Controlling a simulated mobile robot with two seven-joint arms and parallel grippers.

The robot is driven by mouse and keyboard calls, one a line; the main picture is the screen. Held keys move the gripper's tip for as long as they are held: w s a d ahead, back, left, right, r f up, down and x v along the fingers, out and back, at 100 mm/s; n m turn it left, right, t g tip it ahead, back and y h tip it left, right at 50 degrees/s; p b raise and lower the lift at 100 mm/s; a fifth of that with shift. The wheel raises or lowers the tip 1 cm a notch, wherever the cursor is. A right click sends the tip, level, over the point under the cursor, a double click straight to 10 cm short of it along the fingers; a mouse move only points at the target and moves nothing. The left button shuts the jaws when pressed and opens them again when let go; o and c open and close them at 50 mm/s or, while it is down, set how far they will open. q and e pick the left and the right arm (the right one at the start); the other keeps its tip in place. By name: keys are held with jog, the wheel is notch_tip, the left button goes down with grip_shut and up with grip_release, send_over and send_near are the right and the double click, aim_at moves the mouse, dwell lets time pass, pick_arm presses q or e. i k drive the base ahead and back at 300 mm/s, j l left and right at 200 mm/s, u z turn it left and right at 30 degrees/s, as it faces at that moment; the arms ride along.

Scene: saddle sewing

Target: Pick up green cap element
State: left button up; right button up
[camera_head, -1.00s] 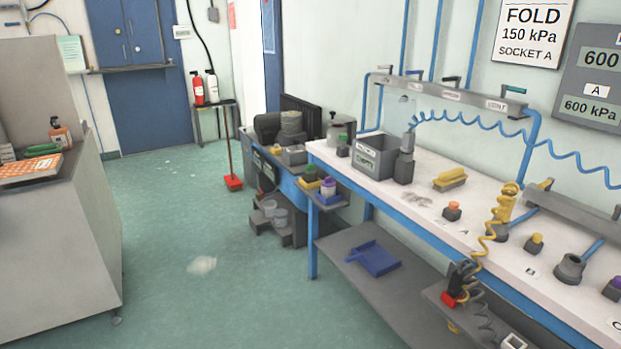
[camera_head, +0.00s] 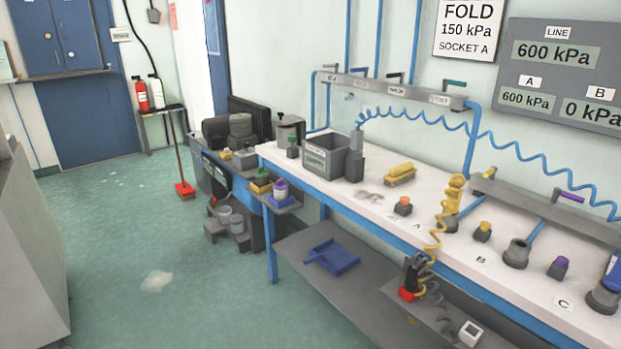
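A small dark element with a green cap (camera_head: 292,146) stands upright at the far left end of the white workbench, beside a grey bin. Another green-topped piece (camera_head: 262,176) sits over a yellow base on the small side shelf at the bench's left end. Next to it is a purple-topped white piece (camera_head: 280,188) on a blue base. I cannot tell which green piece is the task's cap element. Both are small in the view. Neither of my grippers shows.
The grey bin (camera_head: 322,160) stands on the white workbench (camera_head: 350,205), with orange, yellow and purple-topped pieces along it. A lower shelf holds a blue dustpan (camera_head: 333,257). A red broom (camera_head: 185,190) leans farther back. The green floor (camera_head: 130,235) left of the bench is mostly clear.

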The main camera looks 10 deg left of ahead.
aim_at(261, 176)
jog(key=i+j+z, duration=0.3)
jog(key=j+z, duration=0.35)
jog(key=i+j+z, duration=0.15)
jog(key=j, duration=0.2)
jog(key=i+j+z, duration=0.15)
jog(key=j, duration=0.2)
jog(key=i+j+z, duration=0.1)
jog(key=j, duration=0.4)
jog(key=i+j, duration=0.1)
jog(key=j, duration=0.4)
jog(key=i+j+z, duration=0.15)
jog(key=j, duration=0.4)
jog(key=i+j, duration=0.1)
jog(key=j, duration=1.15)
jog(key=i+j, duration=0.15)
jog(key=j, duration=0.5)
